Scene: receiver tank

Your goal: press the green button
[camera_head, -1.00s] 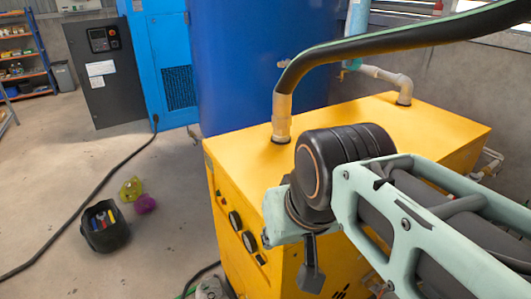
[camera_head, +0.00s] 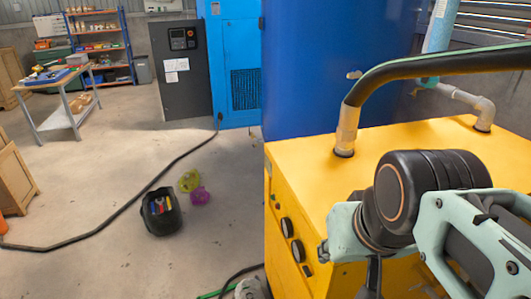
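No green button can be made out in this view. A yellow machine (camera_head: 300,165) stands at the right, with dark round fittings (camera_head: 287,227) on its left-facing side. A dark grey panel (camera_head: 185,85) stands open beside the blue cabinet (camera_head: 235,60) and bears a small control unit (camera_head: 183,39), too small to read. My arm crosses the lower right, in front of the yellow machine and hiding part of it. My gripper cannot be seen.
A large blue tank (camera_head: 320,70) stands behind the yellow machine. A black hose (camera_head: 440,65) arches over it. A black tool bag (camera_head: 161,212) and a dark cable (camera_head: 120,210) lie on the floor. A workbench (camera_head: 62,85) stands at far left.

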